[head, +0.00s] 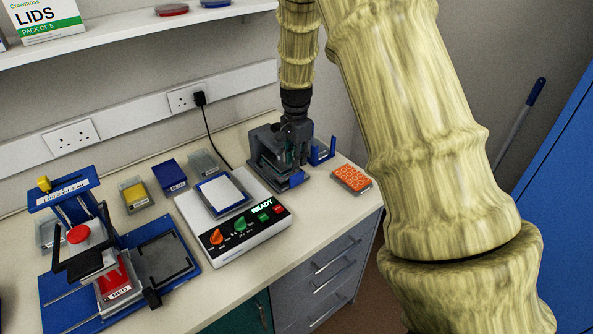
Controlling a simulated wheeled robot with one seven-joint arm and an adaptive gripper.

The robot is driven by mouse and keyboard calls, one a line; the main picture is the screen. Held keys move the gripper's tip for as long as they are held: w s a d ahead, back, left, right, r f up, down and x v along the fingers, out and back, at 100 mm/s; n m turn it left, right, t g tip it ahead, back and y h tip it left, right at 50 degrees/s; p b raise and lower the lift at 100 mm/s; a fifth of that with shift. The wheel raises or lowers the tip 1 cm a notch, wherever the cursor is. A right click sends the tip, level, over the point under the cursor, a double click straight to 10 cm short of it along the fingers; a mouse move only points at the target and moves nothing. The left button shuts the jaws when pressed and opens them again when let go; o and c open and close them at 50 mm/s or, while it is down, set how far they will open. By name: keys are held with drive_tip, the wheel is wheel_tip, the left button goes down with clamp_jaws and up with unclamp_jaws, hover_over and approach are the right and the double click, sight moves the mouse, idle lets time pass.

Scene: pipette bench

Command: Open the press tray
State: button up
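The press (75,196) stands at the left of the bench on a blue base. It has a blue top bar with a label, a yellow knob, a round red part and a black bar-like handle (85,264). A red labelled block (117,284) sits low at its front; I cannot tell which part is the tray. A dark grey plate (165,256) lies on the base's right side. My gripper (285,176) is dark grey and points down over the back right of the bench, well right of the press. Its fingertips are not clear against the blue parts near them.
A white device (262,226) reading READY, with knobs and a pad, stands between press and gripper. Small yellow, blue and grey boxes (171,176) stand behind it. A blue holder (321,151) and orange rack (351,179) are at the right. A shelf (130,33) runs above.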

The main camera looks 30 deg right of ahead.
sight(297, 174)
drive_tip(key=shift+s+d+f+p, duration=0.1)
drive_tip(key=shift+f+p, duration=0.7)
drive_tip(key=shift+f, duration=2.2)
drive_tip(key=shift+c, duration=0.2)
clamp_jaws()
